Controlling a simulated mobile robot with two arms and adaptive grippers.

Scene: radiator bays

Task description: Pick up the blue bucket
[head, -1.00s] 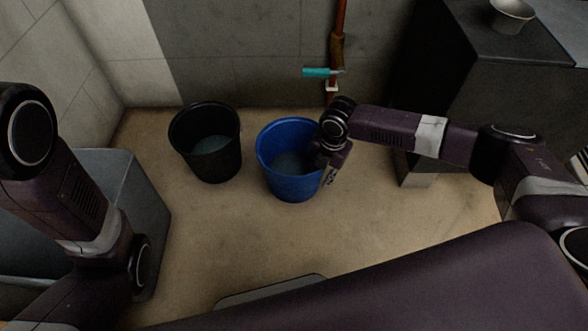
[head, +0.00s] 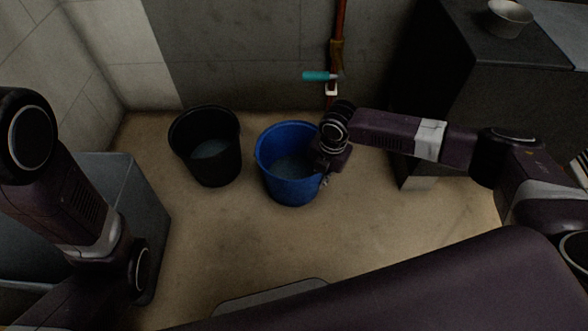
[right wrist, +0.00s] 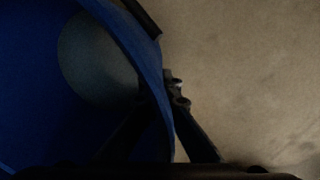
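The blue bucket (head: 289,190) stands upright on the floor in the middle of the head view, with a grey surface inside it. My right gripper (head: 325,179) is at the bucket's right rim and points down. In the right wrist view, the bucket's blue wall (right wrist: 152,62) runs between the two fingers of the right gripper (right wrist: 168,97). One finger is inside the bucket and one outside, and they look closed on the wall. That view is dark. My left arm is at the left of the head view, but its gripper does not show.
A black bucket (head: 208,170) stands on the floor just left of the blue one. A pipe with a teal-handled valve (head: 318,76) is on the back wall. A dark cabinet (head: 510,100) with a metal bowl (head: 508,20) is at the right. A grey bin (head: 150,215) is at the left.

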